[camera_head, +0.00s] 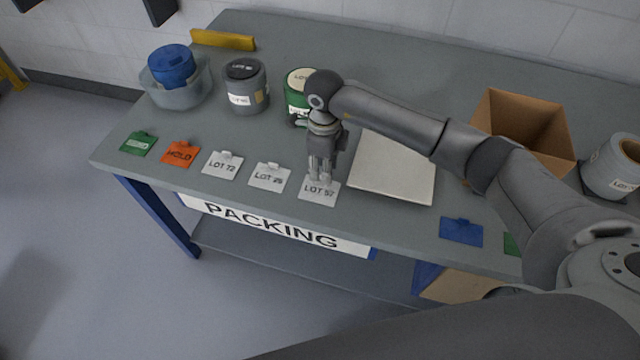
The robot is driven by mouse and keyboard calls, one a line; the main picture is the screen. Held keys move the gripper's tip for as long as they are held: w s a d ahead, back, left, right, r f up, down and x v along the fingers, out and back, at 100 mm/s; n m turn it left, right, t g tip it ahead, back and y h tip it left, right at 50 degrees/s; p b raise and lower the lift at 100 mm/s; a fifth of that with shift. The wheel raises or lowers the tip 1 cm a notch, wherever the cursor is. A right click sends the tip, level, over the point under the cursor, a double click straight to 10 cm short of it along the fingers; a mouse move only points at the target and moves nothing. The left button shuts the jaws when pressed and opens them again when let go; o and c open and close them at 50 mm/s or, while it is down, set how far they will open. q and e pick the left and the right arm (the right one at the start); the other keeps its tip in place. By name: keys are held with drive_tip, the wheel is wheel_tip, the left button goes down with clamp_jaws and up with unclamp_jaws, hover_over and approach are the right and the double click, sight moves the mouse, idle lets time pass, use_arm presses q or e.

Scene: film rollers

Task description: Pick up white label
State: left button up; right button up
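Three white labels lie in a row near the front edge of the grey table. They are the LOT 72 label (222,165), the LOT 25 label (269,178) and a third LOT label (319,191), whose number is hard to read. My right gripper (320,177) points down at the upper part of the third label, with its fingertips at or just above the label's raised tab. The fingers hide the tab, and I cannot tell whether they are closed on it. My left gripper does not show.
A green tag (138,143) and an orange HOLD tag (181,153) lie to the left. A white board (393,168) lies right of the gripper. Rollers (245,88), a bowl (180,92) and an open cardboard box (522,130) stand behind. A blue tag (461,231) lies front right.

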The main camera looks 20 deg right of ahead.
sight(320, 188)
wheel_tip(320, 188, down, 2)
drive_tip(key=shift+s+f, duration=0.1)
drive_tip(key=shift+f, duration=0.2)
drive_tip(key=shift+c, duration=0.7)
drive_tip(key=c, duration=0.5)
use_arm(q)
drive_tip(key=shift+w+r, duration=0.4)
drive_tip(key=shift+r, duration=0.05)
use_arm(e)
clamp_jaws()
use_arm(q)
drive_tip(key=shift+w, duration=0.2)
